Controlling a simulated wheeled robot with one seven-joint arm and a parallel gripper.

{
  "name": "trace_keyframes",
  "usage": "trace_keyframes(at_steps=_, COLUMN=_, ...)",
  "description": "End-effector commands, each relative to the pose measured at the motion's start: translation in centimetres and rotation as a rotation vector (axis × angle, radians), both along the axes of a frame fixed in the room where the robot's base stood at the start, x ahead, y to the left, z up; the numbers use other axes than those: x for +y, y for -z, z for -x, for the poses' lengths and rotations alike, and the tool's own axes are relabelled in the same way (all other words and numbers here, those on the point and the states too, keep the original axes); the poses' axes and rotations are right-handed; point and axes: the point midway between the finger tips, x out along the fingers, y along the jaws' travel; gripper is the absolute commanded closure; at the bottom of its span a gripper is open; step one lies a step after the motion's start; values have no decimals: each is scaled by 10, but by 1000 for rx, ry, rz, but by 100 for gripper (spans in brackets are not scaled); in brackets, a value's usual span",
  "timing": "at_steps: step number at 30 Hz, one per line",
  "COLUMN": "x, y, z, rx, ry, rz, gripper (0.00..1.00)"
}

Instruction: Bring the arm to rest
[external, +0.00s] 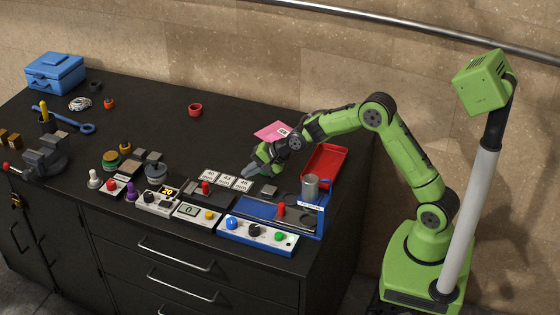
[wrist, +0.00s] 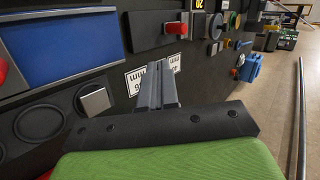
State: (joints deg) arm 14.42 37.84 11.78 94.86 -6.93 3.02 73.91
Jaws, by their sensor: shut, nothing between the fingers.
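My green arm reaches over the right part of the black bench (external: 150,100) from its base at the right. My gripper (external: 250,171) is in the air above the bench top, pointing left in the external view. In the wrist view my gripper's two grey fingers (wrist: 159,78) lie side by side and closed, with nothing visible between them. Its fingertips cover part of a white printed card (wrist: 136,78). I cannot tell its exact height above the bench.
A red tray (external: 325,166), a metal cylinder (external: 310,188) and a blue press panel (external: 258,235) lie close to my arm. White cards (external: 226,181) lie below my gripper. A pink sheet (external: 270,130) is behind it. A vise (external: 45,157) and a blue toolbox (external: 55,72) stand at left.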

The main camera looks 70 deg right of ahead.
Motion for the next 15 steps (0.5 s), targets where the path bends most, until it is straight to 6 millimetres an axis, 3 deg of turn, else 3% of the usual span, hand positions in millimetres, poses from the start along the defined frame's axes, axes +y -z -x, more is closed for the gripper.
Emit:
trace_keyframes(at_steps=8, x=0, y=-1, z=0, rx=-1, ry=-3, rz=3, gripper=100)
trace_keyframes(at_steps=10, x=3, y=-12, z=7, rx=0, ry=-31, rz=38, gripper=100)
trace_keyframes(at_steps=13, x=10, y=-49, z=41, rx=9, ry=-141, rz=173, gripper=100)
trace_keyframes(at_steps=15, x=15, y=-78, z=81, rx=28, ry=-252, rz=307, gripper=100)
